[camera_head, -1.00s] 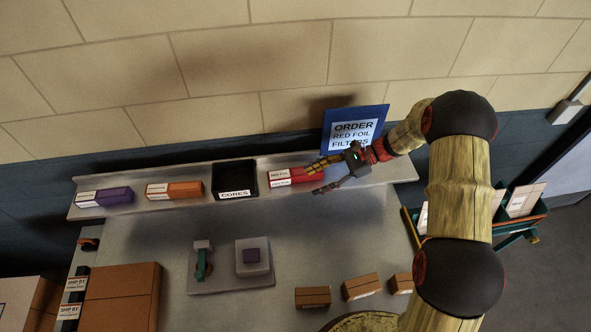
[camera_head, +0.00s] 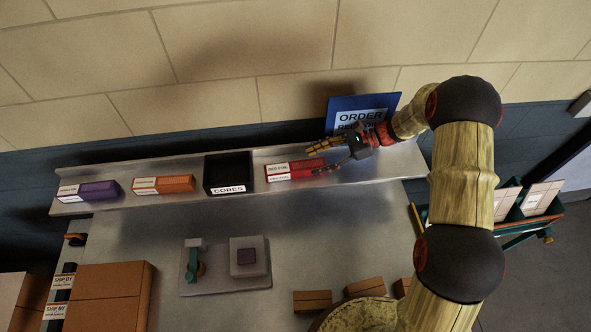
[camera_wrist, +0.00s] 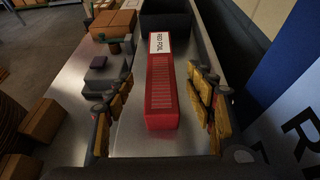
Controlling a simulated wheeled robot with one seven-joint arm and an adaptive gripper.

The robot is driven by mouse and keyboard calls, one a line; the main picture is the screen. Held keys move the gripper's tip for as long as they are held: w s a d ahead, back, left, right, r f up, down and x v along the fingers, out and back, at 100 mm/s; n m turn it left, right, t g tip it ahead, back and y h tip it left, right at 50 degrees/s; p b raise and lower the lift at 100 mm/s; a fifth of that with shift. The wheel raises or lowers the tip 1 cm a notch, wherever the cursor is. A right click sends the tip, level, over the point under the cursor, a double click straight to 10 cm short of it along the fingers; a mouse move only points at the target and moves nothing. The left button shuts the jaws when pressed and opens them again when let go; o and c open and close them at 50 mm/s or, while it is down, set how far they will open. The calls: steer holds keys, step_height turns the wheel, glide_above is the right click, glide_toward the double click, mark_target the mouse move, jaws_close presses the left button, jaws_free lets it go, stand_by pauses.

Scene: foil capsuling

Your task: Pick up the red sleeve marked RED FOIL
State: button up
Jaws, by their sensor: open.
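The red sleeve marked RED FOIL (camera_head: 292,170) lies on the shelf, to the right of the black CORES bin. In the wrist view the red sleeve (camera_wrist: 161,92) lies lengthwise between my fingers, with its white label at the far end. My gripper (camera_head: 328,157) is at the right end of the sleeve in the head view. In the wrist view my gripper (camera_wrist: 160,108) is open, with one finger on each side of the sleeve and a visible gap on both sides. The sleeve's right end is partly hidden by the fingers in the head view.
The black CORES bin (camera_head: 228,175), an orange sleeve (camera_head: 166,184) and a purple sleeve (camera_head: 92,190) stand along the shelf (camera_head: 375,170). A blue ORDER sign (camera_head: 340,105) stands behind my gripper. A small fixture (camera_head: 215,287) and brown boxes (camera_head: 312,300) are on the table below.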

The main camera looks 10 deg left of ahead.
mark_target(300, 165)
steer(key=x, duration=0.2)
steer(key=shift+s+a, duration=0.25)
steer(key=shift+a, duration=0.05)
steer(key=x, duration=0.2)
steer(key=b+x, duration=0.1)
steer(key=x, duration=0.2)
steer(key=shift+w, duration=0.2)
steer(key=shift+r, duration=0.1)
steer(key=shift+c, duration=0.2)
steer(key=c, duration=1.3)
